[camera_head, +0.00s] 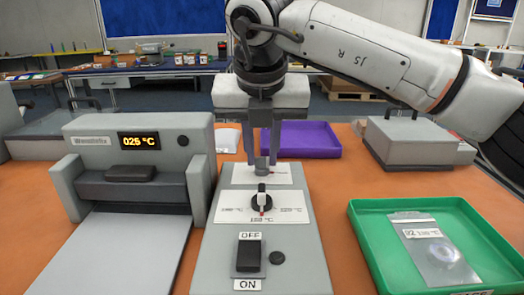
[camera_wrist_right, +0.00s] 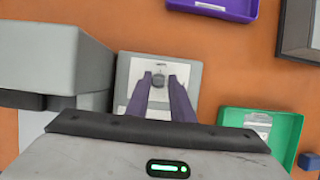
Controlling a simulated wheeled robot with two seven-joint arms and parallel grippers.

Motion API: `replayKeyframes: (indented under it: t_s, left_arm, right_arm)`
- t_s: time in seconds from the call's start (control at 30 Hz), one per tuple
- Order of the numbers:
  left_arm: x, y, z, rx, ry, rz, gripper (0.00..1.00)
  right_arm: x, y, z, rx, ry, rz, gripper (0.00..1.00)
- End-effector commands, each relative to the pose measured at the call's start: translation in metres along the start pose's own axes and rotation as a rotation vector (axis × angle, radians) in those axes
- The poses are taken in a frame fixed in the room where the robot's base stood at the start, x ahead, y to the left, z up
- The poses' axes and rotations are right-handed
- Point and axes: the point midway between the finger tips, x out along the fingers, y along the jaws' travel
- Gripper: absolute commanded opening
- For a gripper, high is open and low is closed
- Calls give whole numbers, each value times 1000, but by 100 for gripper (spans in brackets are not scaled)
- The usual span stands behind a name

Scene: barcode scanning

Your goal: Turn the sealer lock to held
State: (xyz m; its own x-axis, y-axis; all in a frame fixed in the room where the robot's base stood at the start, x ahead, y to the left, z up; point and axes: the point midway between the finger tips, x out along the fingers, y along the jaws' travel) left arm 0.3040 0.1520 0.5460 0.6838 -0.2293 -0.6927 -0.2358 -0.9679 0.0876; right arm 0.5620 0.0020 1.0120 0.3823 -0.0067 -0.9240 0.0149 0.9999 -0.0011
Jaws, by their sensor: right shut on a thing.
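The control box (camera_head: 300,250) stands in the middle of the head view. At its far end a small grey lock knob (camera_head: 262,166) sits on a white plate (camera_head: 284,176); the plate's lettering is too small to read. My right gripper (camera_head: 262,160) points down with its two fingers either side of this knob and is shut on it. The knob also shows between the fingertips in the right wrist view (camera_wrist_right: 158,80). The knob's setting cannot be read. The sealer (camera_head: 140,150), with a 025 °C display, stands left of the box. My left gripper is not in view.
A black temperature dial (camera_head: 262,198) and an OFF/ON switch (camera_head: 249,257) lie nearer on the box. A green tray (camera_head: 375,265) with a clear bag (camera_head: 432,255) is at right. A purple tray (camera_head: 310,139) lies behind, and a grey device (camera_head: 410,140) at back right.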

Motion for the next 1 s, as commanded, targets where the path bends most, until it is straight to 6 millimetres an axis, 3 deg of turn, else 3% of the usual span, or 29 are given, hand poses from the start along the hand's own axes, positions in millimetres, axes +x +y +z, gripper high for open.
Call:
replayKeyframes:
  t_s: [0.2,0.23,0.33,0.67,0.77,1.0]
  left_arm:
    - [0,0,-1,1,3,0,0]
    - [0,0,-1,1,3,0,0]
    - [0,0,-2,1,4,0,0]
    - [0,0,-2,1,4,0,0]
    - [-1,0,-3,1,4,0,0]
    - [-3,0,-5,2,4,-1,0]
  right_arm:
    - [-1,0,1,3,-1,1,0]
    - [-1,0,1,3,-1,1,24]
    - [-1,0,0,3,-1,1,40]
    - [-3,0,0,1,-1,1,40]
    - [-13,0,1,1,-3,2,40]
    - [-60,0,1,2,-4,3,40]
